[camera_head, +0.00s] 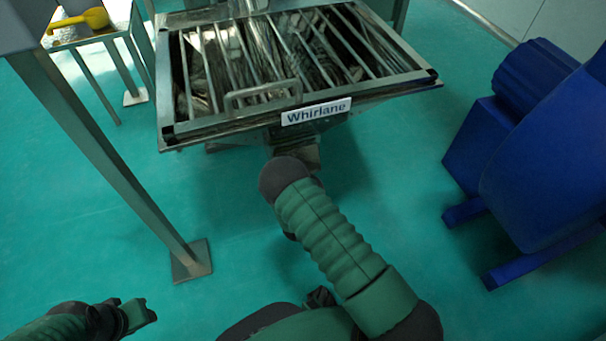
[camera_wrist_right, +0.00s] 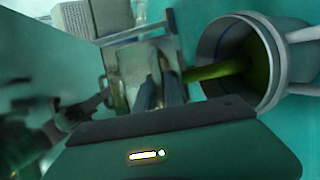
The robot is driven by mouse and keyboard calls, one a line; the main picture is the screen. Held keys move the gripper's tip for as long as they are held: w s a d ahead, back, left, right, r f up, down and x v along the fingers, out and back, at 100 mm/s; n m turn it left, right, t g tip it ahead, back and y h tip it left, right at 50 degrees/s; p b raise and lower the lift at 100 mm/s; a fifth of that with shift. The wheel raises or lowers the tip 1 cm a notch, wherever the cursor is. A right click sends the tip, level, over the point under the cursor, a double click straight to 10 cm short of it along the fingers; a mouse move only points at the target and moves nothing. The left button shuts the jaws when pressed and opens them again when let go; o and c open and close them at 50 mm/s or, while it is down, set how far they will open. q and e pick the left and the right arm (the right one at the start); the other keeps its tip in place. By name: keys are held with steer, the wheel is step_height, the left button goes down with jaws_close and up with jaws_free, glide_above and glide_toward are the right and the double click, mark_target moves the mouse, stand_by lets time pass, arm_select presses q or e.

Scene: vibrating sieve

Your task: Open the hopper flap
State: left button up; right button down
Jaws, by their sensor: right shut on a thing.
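The metal hopper (camera_head: 300,117) stands at the top middle of the head view, with a barred grate, a looped handle (camera_head: 262,96) and a "Whirlane" label (camera_head: 316,111). My green right arm reaches up beneath its front edge. In the head view that gripper is hidden behind my arm. In the right wrist view my right gripper (camera_wrist_right: 160,92) is shut on a part of the metal fitting (camera_wrist_right: 148,58); the fingers hide the gripped part, and I cannot tell the flap's position. My left gripper (camera_head: 138,314) is low at the left, away from the hopper; its jaw gap is unclear.
A blue machine (camera_head: 540,150) stands on the right. A metal leg with a foot plate (camera_head: 191,260) stands at left. A yellow scoop (camera_head: 80,21) lies on a small stand. A round grey opening (camera_wrist_right: 262,55), yellow-green inside, is right of the gripper. Green floor lies between.

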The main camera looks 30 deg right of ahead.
steer(key=shift+s+f, duration=0.15)
steer(key=shift+f, duration=0.05)
stand_by(0.4)
